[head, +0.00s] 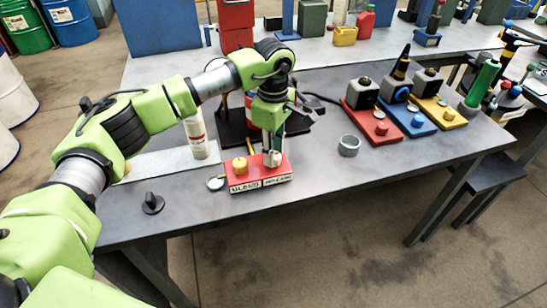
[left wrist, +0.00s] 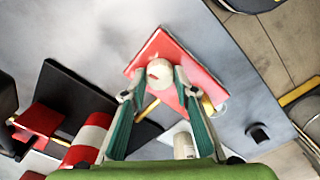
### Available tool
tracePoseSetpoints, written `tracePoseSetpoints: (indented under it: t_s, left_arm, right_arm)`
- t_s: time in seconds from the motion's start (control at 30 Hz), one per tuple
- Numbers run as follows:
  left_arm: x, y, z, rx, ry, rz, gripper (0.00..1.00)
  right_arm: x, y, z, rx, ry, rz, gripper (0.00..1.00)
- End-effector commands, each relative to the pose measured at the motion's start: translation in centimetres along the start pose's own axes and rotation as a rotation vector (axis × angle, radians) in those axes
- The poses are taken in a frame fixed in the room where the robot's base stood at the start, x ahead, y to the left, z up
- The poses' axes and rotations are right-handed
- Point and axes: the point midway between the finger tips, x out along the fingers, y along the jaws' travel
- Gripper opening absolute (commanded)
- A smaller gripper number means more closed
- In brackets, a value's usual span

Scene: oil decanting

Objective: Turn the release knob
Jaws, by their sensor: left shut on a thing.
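A red block (head: 262,179) with white labels on its front stands near the front edge of the table; the lettering is too small to read surely. A pale release knob (head: 273,158) with a red mark sits on its right part, and a yellow knob (head: 240,165) on its left part. My left gripper (head: 272,150) points down from above and is shut on the pale knob. In the left wrist view the pale knob (left wrist: 160,72) lies between the two fingertips, over the red block (left wrist: 170,48). My right gripper is in neither view.
A black knob (head: 152,204) and a grey ring (head: 349,145) lie on the grey table (head: 320,180). Red, blue and yellow (head: 440,112) bases with fittings stand at the right. The table between ring and front edge is clear.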

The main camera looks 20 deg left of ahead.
Motion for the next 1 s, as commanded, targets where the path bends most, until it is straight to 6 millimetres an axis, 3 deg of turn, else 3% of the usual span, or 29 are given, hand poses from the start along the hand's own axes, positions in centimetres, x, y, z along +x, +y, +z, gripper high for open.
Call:
tracePoseSetpoints:
  t_s: [0.4, 0.97, 1.0]
  left_arm:
    - [-0.1, 0.1, 0.0, 0.190, -0.002, 0.003, 0.06]
    - [-0.2, 0.1, 0.0, 0.217, -0.001, 0.004, 0.06]
    - [-0.2, 0.1, 0.0, 0.217, -0.001, 0.004, 0.35]
  right_arm:
    - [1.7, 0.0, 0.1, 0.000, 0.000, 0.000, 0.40]
    - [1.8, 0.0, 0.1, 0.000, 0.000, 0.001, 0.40]
    - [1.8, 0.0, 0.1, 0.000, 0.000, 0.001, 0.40]
